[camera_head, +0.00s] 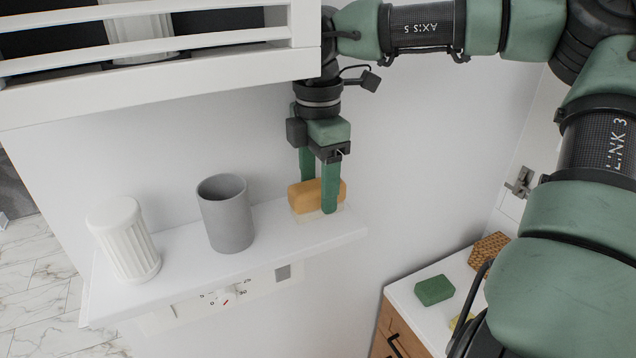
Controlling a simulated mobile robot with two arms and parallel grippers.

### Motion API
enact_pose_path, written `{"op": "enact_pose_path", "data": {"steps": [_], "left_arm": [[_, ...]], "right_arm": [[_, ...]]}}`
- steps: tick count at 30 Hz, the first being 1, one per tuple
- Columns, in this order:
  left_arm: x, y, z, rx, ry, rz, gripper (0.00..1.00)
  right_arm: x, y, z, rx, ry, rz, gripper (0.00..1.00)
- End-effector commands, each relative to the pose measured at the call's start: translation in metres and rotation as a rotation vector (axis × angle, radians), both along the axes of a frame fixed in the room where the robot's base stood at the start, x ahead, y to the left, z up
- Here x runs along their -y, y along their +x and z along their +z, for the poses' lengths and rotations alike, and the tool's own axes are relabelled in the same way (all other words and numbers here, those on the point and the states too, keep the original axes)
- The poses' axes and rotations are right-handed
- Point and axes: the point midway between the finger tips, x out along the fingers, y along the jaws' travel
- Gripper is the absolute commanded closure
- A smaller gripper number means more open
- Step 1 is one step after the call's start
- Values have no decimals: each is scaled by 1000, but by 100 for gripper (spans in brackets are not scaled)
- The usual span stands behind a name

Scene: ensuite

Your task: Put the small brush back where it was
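The small brush (304,197) has a tan wooden back and pale bristles underneath. It is at the right end of the white wall shelf (183,283), bristles down, on or just above the shelf top; I cannot tell if it touches. My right gripper (318,195) points down from above, with one green finger in front of the brush and one behind it, and appears shut on it. The finger in front hides part of the brush. My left gripper is not in view.
A grey cup (227,215) and a white ribbed container (126,240) stand on the shelf, left of the brush. A white slatted unit (200,60) overhangs at upper left. A low cabinet (410,300) at lower right holds a green block (434,290) and a brown woven item (488,251).

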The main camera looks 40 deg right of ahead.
Motion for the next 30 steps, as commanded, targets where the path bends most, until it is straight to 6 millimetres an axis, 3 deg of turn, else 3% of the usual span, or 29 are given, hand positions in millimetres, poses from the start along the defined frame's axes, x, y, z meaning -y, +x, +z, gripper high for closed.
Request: {"op": "enact_pose_path", "data": {"steps": [8, 21, 30], "left_arm": [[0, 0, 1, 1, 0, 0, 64], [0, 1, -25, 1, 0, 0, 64], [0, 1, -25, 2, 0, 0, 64]], "right_arm": [[0, 1, 5, 2, -1, -1, 38], [0, 0, 70, 0, -2, 0, 38], [-1, 0, 77, -2, 1, 2, 38]]}}
